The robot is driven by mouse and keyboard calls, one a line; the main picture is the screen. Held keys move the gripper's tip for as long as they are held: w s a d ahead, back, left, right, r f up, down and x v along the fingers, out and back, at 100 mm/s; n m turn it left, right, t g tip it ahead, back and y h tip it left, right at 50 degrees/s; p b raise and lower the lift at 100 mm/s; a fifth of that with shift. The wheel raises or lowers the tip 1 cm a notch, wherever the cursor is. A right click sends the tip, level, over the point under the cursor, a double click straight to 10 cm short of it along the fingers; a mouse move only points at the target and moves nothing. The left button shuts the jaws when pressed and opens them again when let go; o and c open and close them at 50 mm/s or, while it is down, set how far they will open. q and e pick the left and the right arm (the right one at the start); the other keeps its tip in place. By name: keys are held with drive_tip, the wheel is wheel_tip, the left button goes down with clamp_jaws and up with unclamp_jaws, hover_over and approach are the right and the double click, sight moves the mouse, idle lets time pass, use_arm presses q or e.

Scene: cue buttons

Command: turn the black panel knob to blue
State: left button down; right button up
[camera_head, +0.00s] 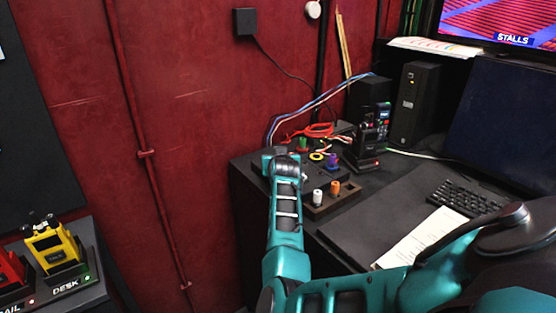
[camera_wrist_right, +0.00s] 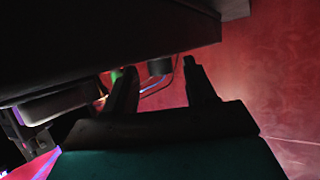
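My right arm reaches from the lower right to the panel at the desk's far left corner, with its gripper (camera_head: 278,153) over the panel's left side. In the right wrist view, the gripper (camera_wrist_right: 159,68) is open with its fingers apart. A dark cylinder (camera_wrist_right: 158,67), perhaps the black knob, shows between the fingertips; I cannot tell if they touch it. A green knob (camera_head: 302,143) and a purple knob (camera_head: 331,160) stand on the panel, with a yellow ring (camera_head: 316,156) between them. My arm hides part of the panel. No blue mark can be made out. My left gripper is not in view.
A wooden block (camera_head: 330,205) with white and orange pegs stands right of my forearm. A keyboard (camera_head: 468,196) and paper (camera_head: 420,238) lie to the right. The red wall (camera_head: 200,150) is close on the left.

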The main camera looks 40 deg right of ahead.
drive_tip(key=c, duration=0.8)
drive_tip(key=shift+c, duration=0.2)
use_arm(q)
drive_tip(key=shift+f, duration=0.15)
